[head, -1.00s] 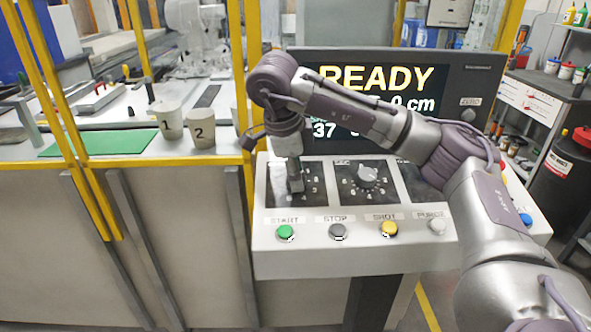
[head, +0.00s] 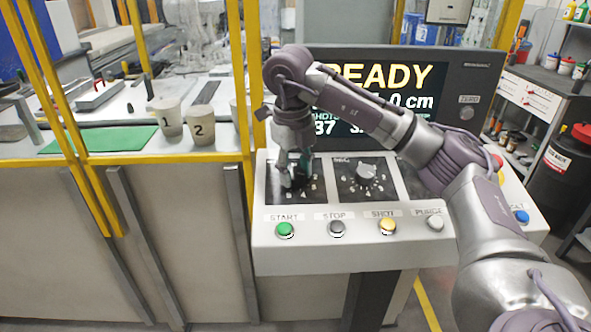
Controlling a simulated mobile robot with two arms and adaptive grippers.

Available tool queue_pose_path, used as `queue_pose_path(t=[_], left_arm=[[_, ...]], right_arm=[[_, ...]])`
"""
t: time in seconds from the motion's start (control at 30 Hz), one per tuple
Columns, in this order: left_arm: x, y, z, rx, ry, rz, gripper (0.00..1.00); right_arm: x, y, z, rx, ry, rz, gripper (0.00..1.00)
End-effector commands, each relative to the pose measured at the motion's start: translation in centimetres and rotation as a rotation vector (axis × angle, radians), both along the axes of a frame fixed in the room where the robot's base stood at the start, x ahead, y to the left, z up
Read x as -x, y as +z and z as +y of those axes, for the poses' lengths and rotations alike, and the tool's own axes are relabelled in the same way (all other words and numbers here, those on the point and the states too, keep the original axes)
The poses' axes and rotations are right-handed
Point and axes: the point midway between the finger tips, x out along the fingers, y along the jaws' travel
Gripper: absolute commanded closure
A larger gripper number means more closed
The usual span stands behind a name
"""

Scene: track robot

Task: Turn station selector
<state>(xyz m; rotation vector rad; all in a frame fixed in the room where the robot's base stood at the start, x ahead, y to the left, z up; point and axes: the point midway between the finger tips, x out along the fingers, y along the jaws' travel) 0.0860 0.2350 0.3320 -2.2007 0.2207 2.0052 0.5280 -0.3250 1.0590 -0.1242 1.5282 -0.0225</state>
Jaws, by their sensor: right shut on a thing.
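The control console (head: 345,248) stands in the middle of the head view. Its leftmost dial panel (head: 314,196) bears a selector knob, mostly hidden by my right gripper. My right gripper (head: 297,180) points down at this panel and is shut on the knob there. A second dial with a light knob (head: 367,173) sits on the panel to its right, free of the gripper. My right arm crosses in front of the screen (head: 400,78), which reads READY. My left gripper is not in view.
Green START (head: 285,230), grey STOP (head: 337,228), yellow SHOT (head: 387,226) and PURGE (head: 435,223) buttons line the console's front. Cups marked 1 (head: 168,117) and 2 (head: 200,126) stand behind the yellow frame at left. A shelf unit stands at right.

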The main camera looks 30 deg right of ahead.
Motion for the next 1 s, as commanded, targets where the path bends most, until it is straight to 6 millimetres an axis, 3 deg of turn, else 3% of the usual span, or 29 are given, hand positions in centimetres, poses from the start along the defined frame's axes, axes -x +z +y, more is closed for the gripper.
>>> queue_pose_path(t=[1.0], left_arm=[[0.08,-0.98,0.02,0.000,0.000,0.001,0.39]], right_arm=[[0.14,-0.10,-0.05,-0.213,-0.933,-0.132,0.93]])
